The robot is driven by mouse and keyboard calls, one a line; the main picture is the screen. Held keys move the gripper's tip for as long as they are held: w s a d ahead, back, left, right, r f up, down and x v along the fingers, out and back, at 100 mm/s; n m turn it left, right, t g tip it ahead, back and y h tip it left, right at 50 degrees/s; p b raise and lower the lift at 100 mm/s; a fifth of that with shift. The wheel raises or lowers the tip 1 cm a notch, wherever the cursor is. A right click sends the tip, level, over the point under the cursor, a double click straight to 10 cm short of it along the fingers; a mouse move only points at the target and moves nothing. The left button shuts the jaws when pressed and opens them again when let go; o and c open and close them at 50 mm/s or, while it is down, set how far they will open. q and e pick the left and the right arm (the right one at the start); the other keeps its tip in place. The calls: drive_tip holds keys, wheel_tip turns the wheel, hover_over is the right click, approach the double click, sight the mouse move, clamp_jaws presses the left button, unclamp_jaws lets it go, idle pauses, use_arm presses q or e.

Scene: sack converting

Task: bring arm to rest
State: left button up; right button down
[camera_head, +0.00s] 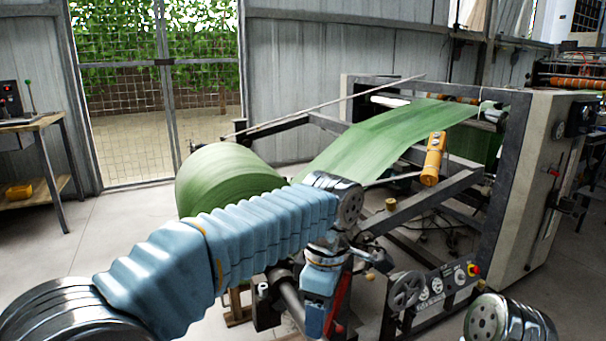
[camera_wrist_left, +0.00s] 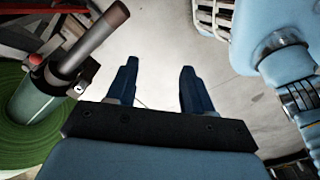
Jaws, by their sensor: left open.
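My left arm (camera_head: 230,240) comes in from the left of the head view, in a ribbed light-blue cover, and bends down at its metal joint. My left gripper (camera_head: 317,318) hangs below that joint, partly cut off from clear sight, in front of the machine. In the left wrist view my left gripper (camera_wrist_left: 160,88) shows two dark blue fingers spread apart, with only grey floor between them. It holds nothing. My right gripper is in neither view; a metal joint at the head view's lower right seems to be mine.
A green roll (camera_head: 222,178) stands behind my left arm; its core end (camera_wrist_left: 45,95) is close at left in the wrist view. A green web (camera_head: 375,135) runs up into the machine frame (camera_head: 535,165). A workbench (camera_head: 35,122) stands far left. Floor before the gate is clear.

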use_arm(q)
drive_tip(key=w+a+f+m+h, duration=0.1)
drive_tip(key=a+f+m, duration=0.2)
drive_tip(key=f, duration=1.3)
drive_tip(key=w+a+f+m+h, duration=0.15)
drive_tip(key=a+f+m, duration=0.25)
drive_tip(key=f, duration=1.1)
drive_tip(key=s+a+f+m+h, duration=0.1)
drive_tip(key=s+a+f+m, duration=0.1)
drive_tip(key=s+f, duration=0.5)
drive_tip(key=s+a+f+m+h, duration=0.1)
drive_tip(key=s+a+f+m, duration=0.2)
drive_tip(key=s+f, duration=0.4)
drive_tip(key=shift+s+a+f+t, duration=0.3)
drive_tip(key=shift+s+a+t, duration=0.1)
drive_tip(key=shift+s+a, duration=0.45)
